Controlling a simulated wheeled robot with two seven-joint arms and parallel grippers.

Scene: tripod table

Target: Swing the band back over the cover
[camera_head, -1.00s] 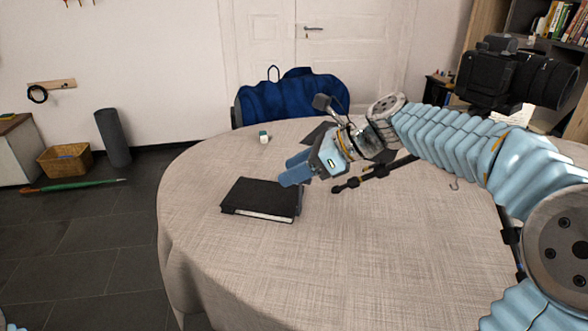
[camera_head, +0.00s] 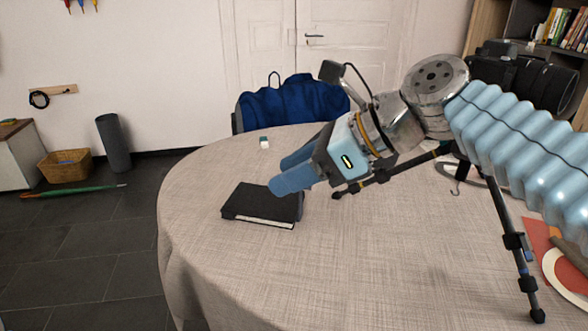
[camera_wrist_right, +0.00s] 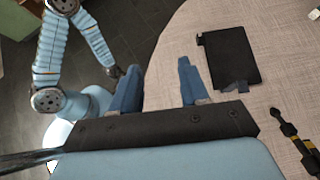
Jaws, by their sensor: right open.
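A black notebook (camera_head: 262,203) lies closed on the table, its pale page edge facing me. In the right wrist view, the dark flat shape of the notebook (camera_wrist_right: 232,55) has a small tab at its left corner and a grey piece at its near edge. I cannot make out the band clearly in either view. My right gripper (camera_head: 278,174) is open and empty. In the head view its fingers overlap the notebook's right far corner, and they appear raised above the table. In the right wrist view my left arm (camera_wrist_right: 53,50) shows; its gripper is too obscured to read.
A tripod leg (camera_head: 375,180) lies over the table just right of the gripper, and a camera (camera_head: 515,80) sits at the right. A small teal-and-white block (camera_head: 264,142) stands behind the notebook. The table's (camera_head: 330,270) front is clear.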

